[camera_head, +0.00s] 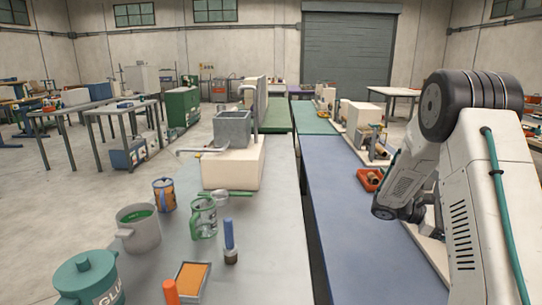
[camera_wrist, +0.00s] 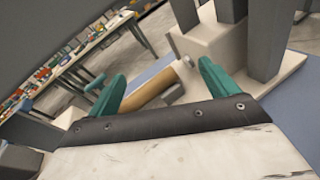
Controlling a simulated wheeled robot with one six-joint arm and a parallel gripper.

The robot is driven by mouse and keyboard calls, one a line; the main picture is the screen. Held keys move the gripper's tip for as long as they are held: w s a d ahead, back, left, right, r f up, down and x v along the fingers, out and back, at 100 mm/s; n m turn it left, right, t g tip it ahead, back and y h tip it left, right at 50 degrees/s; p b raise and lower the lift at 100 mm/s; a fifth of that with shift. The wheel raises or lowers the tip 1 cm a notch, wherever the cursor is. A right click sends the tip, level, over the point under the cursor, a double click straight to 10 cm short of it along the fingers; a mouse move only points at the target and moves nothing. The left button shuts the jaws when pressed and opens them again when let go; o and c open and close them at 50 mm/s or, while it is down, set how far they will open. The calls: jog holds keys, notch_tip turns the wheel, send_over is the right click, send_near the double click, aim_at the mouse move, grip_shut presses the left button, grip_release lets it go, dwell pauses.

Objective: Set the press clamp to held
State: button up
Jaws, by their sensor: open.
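My gripper (camera_wrist: 160,78) is in the wrist view, its two teal fingers apart with nothing held between them. Past the fingers lies a tan cylinder (camera_wrist: 150,90), its near side partly hidden by the gripper. Beyond it stands a pale machine block (camera_wrist: 212,38) with dark grey posts (camera_wrist: 265,40) at the upper right. A small teal knob or handle (camera_wrist: 95,82) shows just left of the left finger. I cannot tell which part is the press clamp or how it is set. In the head view my arm hides the gripper and much of the machine beside it.
A blue-topped bench (camera_head: 345,215) runs along my right side, with a red tray (camera_head: 369,180) on it. The grey bench (camera_head: 265,265) at left holds a teal glue pot (camera_head: 88,280), a grey mug (camera_head: 139,232), a glass jug (camera_head: 204,220) and a cream machine (camera_head: 233,165).

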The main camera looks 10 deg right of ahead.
jog(key=s+a+r+m+t+y, duration=0.2)
jog(key=s+a, duration=0.5)
jog(key=a, duration=0.5)
jog(key=s+a+r+m+t+y, duration=0.3)
jog(key=s+a+r+t+y, duration=0.2)
jog(key=a, duration=0.8)
jog(key=s+a+r+m+t+y, duration=0.3)
jog(key=s+a+r+y, duration=0.2)
jog(key=s+a, duration=0.6)
jog(key=shift+s+a+r+y, duration=0.15)
jog(key=shift+a+r+y, duration=0.2)
jog(key=shift+a+y, duration=0.4)
